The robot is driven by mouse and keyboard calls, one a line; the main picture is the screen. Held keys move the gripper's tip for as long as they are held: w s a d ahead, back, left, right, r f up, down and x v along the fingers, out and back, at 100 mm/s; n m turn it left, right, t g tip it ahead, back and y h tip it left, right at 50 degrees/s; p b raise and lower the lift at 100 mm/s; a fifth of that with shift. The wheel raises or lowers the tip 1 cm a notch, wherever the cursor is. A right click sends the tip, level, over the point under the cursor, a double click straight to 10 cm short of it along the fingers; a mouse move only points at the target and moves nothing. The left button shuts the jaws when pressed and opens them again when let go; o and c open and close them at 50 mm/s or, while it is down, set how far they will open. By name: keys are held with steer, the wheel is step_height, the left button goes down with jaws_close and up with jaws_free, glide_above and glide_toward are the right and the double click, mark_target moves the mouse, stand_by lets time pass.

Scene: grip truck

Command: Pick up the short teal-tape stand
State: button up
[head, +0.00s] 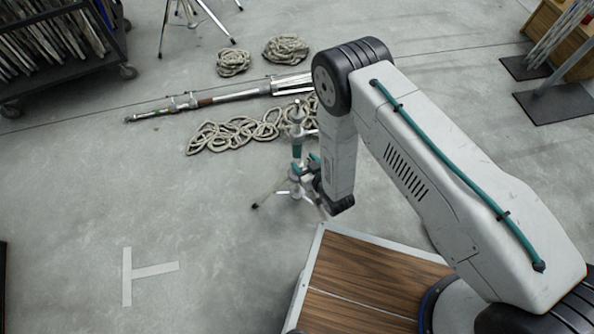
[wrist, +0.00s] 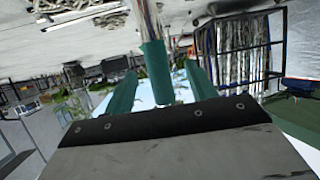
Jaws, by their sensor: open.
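The short teal-tape stand (head: 296,151) stands upright on the floor in the head view, its legs spread and its column wrapped with a teal band. My gripper (head: 305,166) is low beside the column, partly hidden by my own arm. In the wrist view the stand's teal-wrapped column (wrist: 155,70) shows between the two teal fingers of my gripper (wrist: 160,72). The fingers are open, with a visible gap on each side of the column. Part of the stand's base is hidden behind the arm in the head view.
A coil of rope (head: 235,134) lies just behind the stand. A longer stand (head: 215,99) lies on the floor beyond it. Two more rope coils (head: 285,49) and a tripod's legs (head: 200,18) are farther back. A loaded cart (head: 60,50) is at upper left.

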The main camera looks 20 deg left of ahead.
mark_target(299, 153)
steer(key=x, duration=0.7)
steer(key=shift+w+r, duration=0.15)
steer(key=shift+w, duration=0.2)
steer(key=shift+c, duration=0.4)
jaws_close()
steer(key=shift+w+r, duration=0.1)
steer(key=shift+r, duration=0.05)
